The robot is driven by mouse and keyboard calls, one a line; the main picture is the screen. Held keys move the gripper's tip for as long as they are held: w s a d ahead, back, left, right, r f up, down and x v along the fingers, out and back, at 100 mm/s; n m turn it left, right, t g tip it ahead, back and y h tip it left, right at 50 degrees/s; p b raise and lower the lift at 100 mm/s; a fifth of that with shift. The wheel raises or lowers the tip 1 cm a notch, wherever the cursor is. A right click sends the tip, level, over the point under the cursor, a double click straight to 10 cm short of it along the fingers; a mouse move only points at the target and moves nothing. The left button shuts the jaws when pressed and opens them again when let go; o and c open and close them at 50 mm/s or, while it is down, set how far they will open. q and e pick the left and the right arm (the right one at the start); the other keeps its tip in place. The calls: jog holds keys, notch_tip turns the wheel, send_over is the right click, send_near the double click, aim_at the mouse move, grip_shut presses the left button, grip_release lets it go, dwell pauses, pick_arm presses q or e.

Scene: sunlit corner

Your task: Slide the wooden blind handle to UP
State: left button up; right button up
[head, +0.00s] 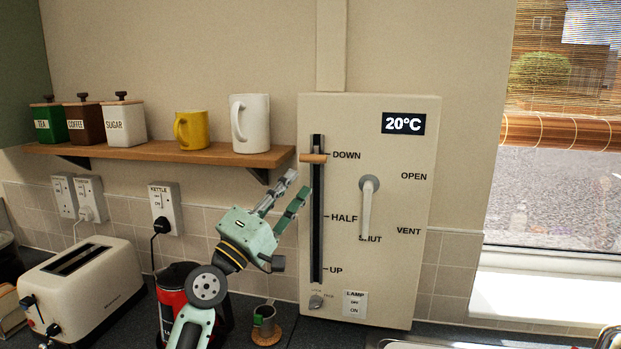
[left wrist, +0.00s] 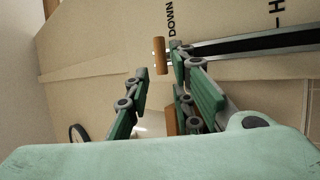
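The wooden blind handle (head: 313,158) is a short light-brown bar at the DOWN mark, at the top of a dark vertical slot (head: 317,235) in the cream wall panel. HALF and UP are marked lower on the slot. My left gripper (head: 297,182) is open and empty, just below and left of the handle, apart from it. In the left wrist view the handle (left wrist: 159,55) shows beyond and between the spread fingers (left wrist: 161,62).
A wooden shelf (head: 160,153) with a yellow mug (head: 192,130), a white mug (head: 254,124) and canisters is left of the panel. A grey lever (head: 367,205) is right of the slot. A red-and-black kettle (head: 174,300), toaster (head: 85,285) and green cup (head: 265,322) stand below.

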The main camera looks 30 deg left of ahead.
aim_at(315, 157)
pick_arm(q)
jog(key=p+x, duration=0.3)
jog(key=x, duration=0.4)
jog(key=shift+w, duration=0.3)
pick_arm(e)
jog(key=r, duration=0.2)
jog(key=w+r, duration=0.1)
jog(key=shift+w+a, duration=0.1)
jog(key=shift+a, duration=0.2)
pick_arm(q)
jog(key=shift+c, duration=0.5)
pick_arm(e)
jog(key=shift+d, duration=0.1)
pick_arm(q)
jog(key=shift+d, duration=0.1)
grip_shut()
pick_arm(e)
jog(key=shift+d, duration=0.1)
jog(key=shift+f, duration=0.1)
